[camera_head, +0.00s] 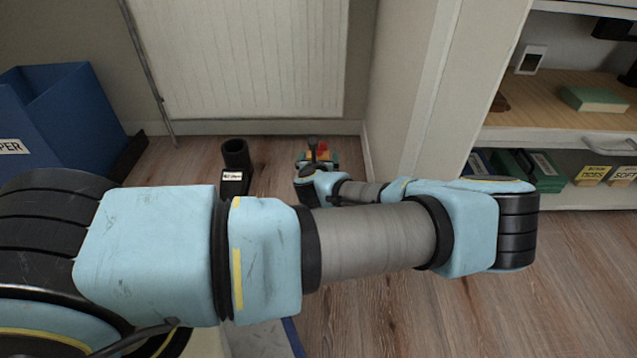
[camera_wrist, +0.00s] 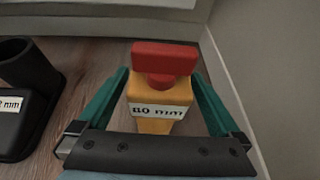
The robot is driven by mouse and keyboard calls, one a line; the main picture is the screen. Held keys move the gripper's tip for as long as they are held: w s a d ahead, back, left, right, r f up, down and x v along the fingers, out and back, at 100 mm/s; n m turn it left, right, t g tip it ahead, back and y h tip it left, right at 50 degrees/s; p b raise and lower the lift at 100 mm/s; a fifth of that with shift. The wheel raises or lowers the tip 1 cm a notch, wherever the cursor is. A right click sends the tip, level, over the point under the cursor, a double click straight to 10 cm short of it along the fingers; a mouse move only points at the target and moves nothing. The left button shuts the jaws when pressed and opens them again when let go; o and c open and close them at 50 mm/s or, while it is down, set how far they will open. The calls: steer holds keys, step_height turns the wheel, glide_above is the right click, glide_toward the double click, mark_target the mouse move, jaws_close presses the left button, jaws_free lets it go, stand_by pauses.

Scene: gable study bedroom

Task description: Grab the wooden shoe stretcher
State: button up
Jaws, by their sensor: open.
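A yellow-orange block with a red T-shaped top (camera_wrist: 164,62) and a white label reading something like "40 mm" stands on the floor in the wrist view. It is the likely shoe stretcher, though I cannot confirm its wood or shape. My gripper (camera_wrist: 161,84) is open, with one green finger on each side of the block. A small gap seems to show on both sides, and contact cannot be judged. The block's lower part is hidden by my gripper's dark front bar. In the head view, its red top (camera_head: 322,147) shows small beside my gripper (camera_head: 316,160).
A black tube-shaped piece with a white label (camera_head: 234,160) stands on the floor to the left; it also shows in the wrist view (camera_wrist: 28,95). A wall stands close on the right, with a radiator (camera_head: 250,55) behind. A blue bin (camera_head: 75,110) is at far left, shelves at right.

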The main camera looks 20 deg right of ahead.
steer(key=shift+x, duration=1.05)
jaws_close()
